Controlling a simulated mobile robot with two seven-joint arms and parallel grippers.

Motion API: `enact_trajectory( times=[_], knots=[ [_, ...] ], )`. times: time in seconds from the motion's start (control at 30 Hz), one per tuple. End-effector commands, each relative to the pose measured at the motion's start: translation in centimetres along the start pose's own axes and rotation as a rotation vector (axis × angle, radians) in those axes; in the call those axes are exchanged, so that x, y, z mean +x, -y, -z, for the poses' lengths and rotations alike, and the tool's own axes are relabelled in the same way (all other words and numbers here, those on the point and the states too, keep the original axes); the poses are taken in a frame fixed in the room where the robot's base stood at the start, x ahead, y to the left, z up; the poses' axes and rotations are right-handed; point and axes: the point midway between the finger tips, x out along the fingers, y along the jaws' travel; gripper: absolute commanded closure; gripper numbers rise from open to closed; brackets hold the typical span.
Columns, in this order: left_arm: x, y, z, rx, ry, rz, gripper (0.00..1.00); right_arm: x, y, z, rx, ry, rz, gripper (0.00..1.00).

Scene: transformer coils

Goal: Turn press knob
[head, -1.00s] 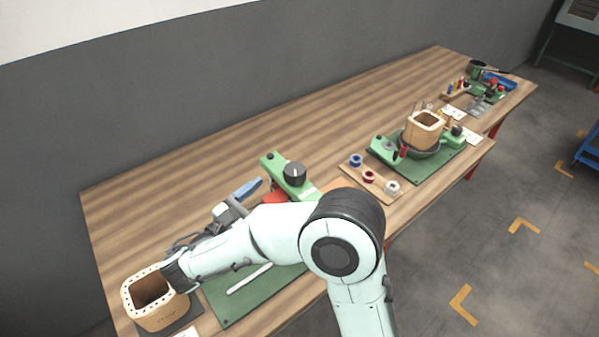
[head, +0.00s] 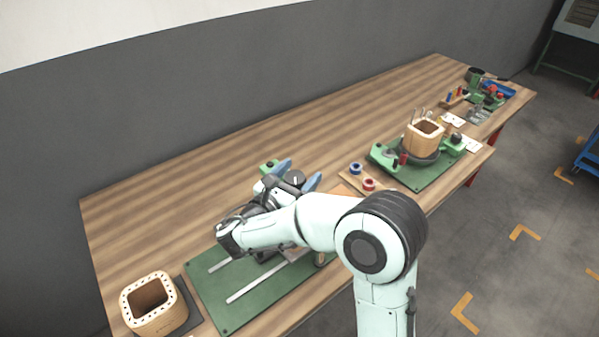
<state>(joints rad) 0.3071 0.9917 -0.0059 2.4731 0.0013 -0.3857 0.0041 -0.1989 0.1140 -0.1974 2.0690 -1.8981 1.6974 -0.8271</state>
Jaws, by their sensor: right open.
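The press knob (head: 294,179) is a black round knob on the green press (head: 268,167) at the middle of the bench. My right gripper (head: 299,173) is open, with one blue fingertip on each side of the knob. I cannot tell whether the fingertips touch it. My right arm and hand hide much of the press. My left gripper is out of view.
A wooden coil former (head: 153,306) stands on a dark pad at the front left. A green base plate (head: 218,312) with metal rails lies under my arm. Wire spools (head: 368,184) and a second former (head: 422,137) stand to the right. The back of the bench is clear.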

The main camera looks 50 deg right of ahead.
Motion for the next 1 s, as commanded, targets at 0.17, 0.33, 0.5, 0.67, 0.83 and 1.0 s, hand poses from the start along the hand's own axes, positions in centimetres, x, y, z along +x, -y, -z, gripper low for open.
enact_trajectory(
  times=[0.17,0.33,0.5,0.67,0.83,1.0],
  knots=[
    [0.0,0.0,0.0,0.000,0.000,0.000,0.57,0.7,0.0,0.0,0.000,0.001,0.001,0.20],
    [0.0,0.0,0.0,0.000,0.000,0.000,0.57,0.7,0.0,0.0,0.000,0.001,0.001,0.20],
    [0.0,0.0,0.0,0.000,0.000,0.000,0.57,0.7,0.0,0.0,0.000,0.000,0.001,0.63],
    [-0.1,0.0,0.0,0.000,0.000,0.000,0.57,0.7,0.0,0.0,0.000,0.000,0.004,0.71],
    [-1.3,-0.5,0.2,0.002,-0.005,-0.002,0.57,0.7,0.0,-0.2,-0.001,-0.001,0.072,0.71],
    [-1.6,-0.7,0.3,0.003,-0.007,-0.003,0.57,0.6,0.2,0.0,0.000,-0.001,0.114,0.71]
  ],
)
